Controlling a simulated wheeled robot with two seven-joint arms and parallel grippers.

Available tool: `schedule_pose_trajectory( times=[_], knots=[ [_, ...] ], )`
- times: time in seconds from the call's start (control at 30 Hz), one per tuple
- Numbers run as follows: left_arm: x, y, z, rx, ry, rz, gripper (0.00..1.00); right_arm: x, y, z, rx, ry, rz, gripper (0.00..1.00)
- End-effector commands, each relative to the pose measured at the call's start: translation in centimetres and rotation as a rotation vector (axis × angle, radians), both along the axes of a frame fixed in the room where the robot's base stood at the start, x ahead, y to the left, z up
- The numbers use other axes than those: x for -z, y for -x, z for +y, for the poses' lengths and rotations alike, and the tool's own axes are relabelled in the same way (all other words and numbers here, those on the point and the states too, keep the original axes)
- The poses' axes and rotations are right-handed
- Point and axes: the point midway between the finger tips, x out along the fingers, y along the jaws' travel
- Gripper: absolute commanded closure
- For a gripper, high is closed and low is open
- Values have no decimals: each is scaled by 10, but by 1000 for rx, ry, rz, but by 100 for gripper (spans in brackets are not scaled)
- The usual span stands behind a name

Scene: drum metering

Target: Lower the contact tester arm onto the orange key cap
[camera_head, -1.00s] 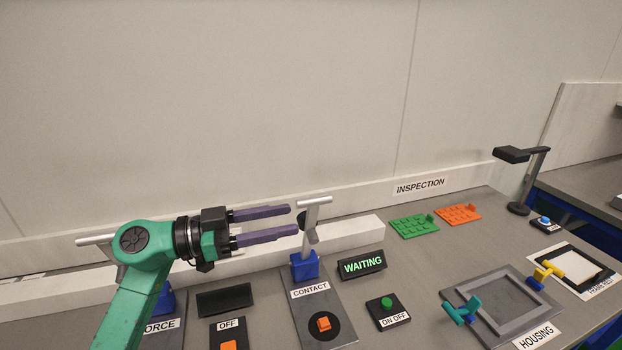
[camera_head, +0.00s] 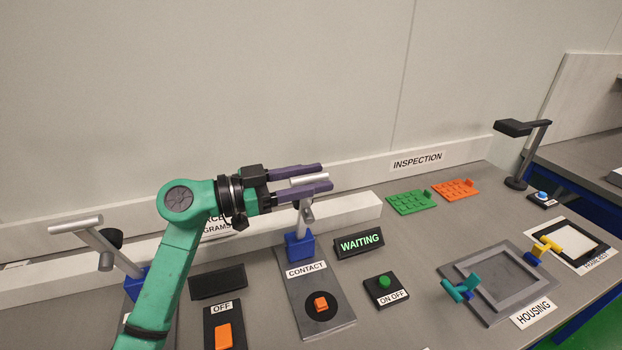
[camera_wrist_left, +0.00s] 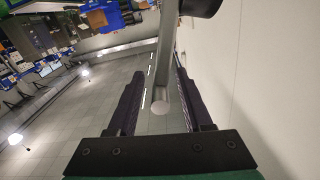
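The contact tester has a blue base (camera_head: 299,245) and a raised arm with a silver crossbar handle (camera_head: 309,180). The orange key cap (camera_head: 321,303) sits on the black disc of the plate labelled CONTACT. My left gripper (camera_head: 326,175) is open, its two purple fingers on either side of the handle in the head view. In the left wrist view the handle's round end (camera_wrist_left: 160,107) shows between the spread fingers (camera_wrist_left: 158,90), with visible gaps to both, so it is not clasped. My right gripper is not in view.
A black display reads WAITING (camera_head: 358,242), with a green ON OFF button (camera_head: 384,282) in front of it. The force tester's arm (camera_head: 76,224) stands raised at left. A grey housing fixture (camera_head: 497,282) is at right. A white ledge (camera_head: 345,213) runs behind the testers.

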Motion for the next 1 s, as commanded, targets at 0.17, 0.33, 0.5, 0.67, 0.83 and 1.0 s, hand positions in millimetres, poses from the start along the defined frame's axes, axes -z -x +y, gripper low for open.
schedule_pose_trajectory(
  times=[0.17, 0.33, 0.5, 0.67, 0.83, 1.0],
  knots=[
    [0, 0, 0, 0, 0, 0, 100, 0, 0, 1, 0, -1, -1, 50],
    [0, 0, 0, 1, 0, 1, 100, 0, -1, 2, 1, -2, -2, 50],
    [0, 0, 0, 1, 0, 1, 100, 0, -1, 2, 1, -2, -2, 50],
    [1, 0, 0, 1, 1, 2, 100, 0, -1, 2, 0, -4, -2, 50],
    [1, 0, 0, 1, 1, 2, 100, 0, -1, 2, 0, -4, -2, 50],
    [1, 0, 0, 1, 0, 3, 100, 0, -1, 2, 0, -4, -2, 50]
  ],
)
